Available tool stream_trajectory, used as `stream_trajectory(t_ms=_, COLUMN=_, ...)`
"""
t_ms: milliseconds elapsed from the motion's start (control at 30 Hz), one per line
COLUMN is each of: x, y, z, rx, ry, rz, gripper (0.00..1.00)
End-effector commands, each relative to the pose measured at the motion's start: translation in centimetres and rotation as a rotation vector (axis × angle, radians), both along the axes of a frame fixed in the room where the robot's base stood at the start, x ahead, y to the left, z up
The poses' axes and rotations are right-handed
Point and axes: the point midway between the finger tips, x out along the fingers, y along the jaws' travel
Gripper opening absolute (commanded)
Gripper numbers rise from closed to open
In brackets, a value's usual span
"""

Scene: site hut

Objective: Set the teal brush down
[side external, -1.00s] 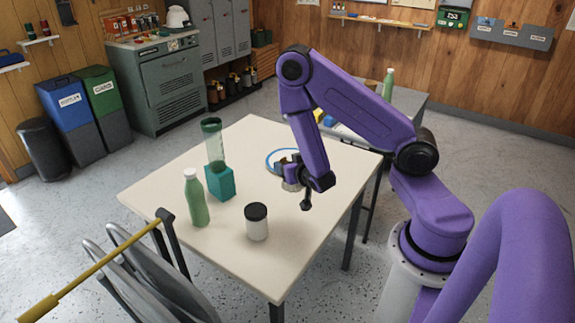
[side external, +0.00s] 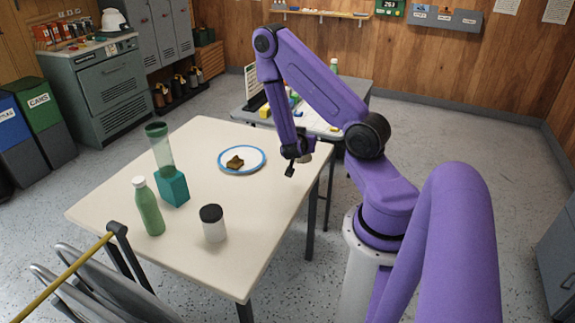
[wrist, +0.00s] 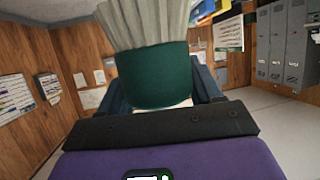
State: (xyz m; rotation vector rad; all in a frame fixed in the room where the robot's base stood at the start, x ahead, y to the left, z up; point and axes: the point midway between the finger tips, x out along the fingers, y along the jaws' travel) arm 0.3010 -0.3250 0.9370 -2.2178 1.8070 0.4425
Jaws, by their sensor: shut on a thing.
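The teal brush (wrist: 152,78) fills the upper middle of the wrist view. Its dark teal body sits between my gripper's fingers and its pale bristles point toward the top of that view. My gripper (side external: 303,152) is shut on it. In the side view my gripper hangs near the right corner of the cream table (side external: 215,262), to the right of the blue-rimmed plate (side external: 226,171). There the brush is mostly hidden by the gripper, with only a small pale part showing. I cannot tell its height above the surface.
A brown piece (side external: 235,162) lies on the plate. A teal block (side external: 172,188), a green-topped clear tumbler (side external: 160,150), a green bottle (side external: 149,208) and a dark-lidded jar (side external: 213,225) stand further left and front. A grey side table (side external: 350,93) with several items stands behind my arm.

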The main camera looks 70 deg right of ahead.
Motion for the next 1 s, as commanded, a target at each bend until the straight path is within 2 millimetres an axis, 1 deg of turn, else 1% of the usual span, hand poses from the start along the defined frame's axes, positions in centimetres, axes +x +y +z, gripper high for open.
stream_trajectory(t_ms=667, x=1.4, y=-1.7, z=-1.0, rx=0.0, ry=0.0, rz=-0.008, gripper=0.33)
stream_trajectory(t_ms=1000, x=5.1, y=-5.9, z=-3.5, rx=-0.001, ry=-0.004, rz=-0.008, gripper=0.33)
